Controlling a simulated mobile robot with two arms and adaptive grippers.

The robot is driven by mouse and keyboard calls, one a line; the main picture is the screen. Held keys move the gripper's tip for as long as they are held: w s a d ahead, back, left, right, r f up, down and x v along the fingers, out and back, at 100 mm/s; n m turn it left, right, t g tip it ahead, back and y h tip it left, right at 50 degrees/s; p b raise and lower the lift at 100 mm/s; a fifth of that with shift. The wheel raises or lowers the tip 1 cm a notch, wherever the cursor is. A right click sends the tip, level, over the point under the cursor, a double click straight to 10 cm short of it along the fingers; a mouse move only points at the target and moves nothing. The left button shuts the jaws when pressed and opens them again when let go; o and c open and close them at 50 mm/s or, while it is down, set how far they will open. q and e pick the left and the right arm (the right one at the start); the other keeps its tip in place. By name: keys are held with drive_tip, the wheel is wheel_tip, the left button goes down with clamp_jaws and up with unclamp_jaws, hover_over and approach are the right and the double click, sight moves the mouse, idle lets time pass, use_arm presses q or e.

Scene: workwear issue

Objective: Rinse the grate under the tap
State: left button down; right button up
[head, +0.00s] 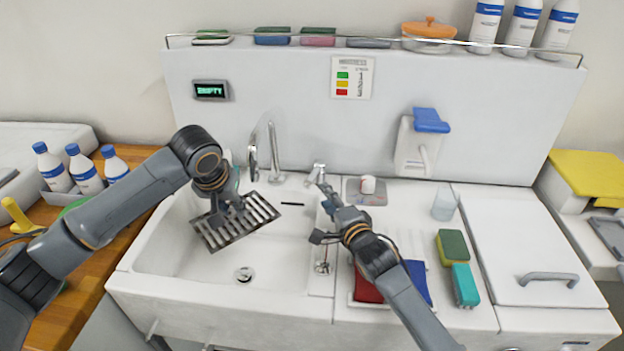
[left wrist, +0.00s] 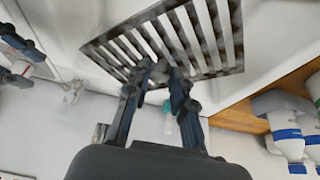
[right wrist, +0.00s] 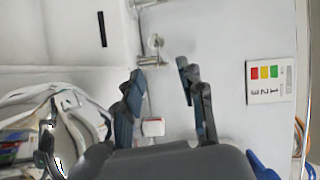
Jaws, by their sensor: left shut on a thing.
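The grate (head: 262,208), a dark slatted metal rectangle, is held tilted over the white sink basin (head: 200,262). My left gripper (head: 232,213) is shut on its edge; the left wrist view shows the grate (left wrist: 215,38) beyond the fingertips (left wrist: 160,76). The curved tap (head: 272,150) stands at the back of the basin, its spout above and behind the grate. I see no water stream. My right gripper (head: 324,200) is over the ledge right of the basin. Its fingers (right wrist: 163,76) are apart and empty, facing a small silver lever (right wrist: 152,43), also in the head view (head: 317,173).
A drain (head: 244,274) shows in the basin floor. Right of it lie red (head: 367,289) and blue cloths, a green sponge (head: 453,246) and a teal one (head: 465,285). Several bottles (head: 84,170) stand left. A wall display (head: 210,90) reads EMPTY.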

sight(312, 176)
drive_tip(key=x, duration=1)
drive_tip(key=shift+w+a, duration=0.1)
clamp_jaws()
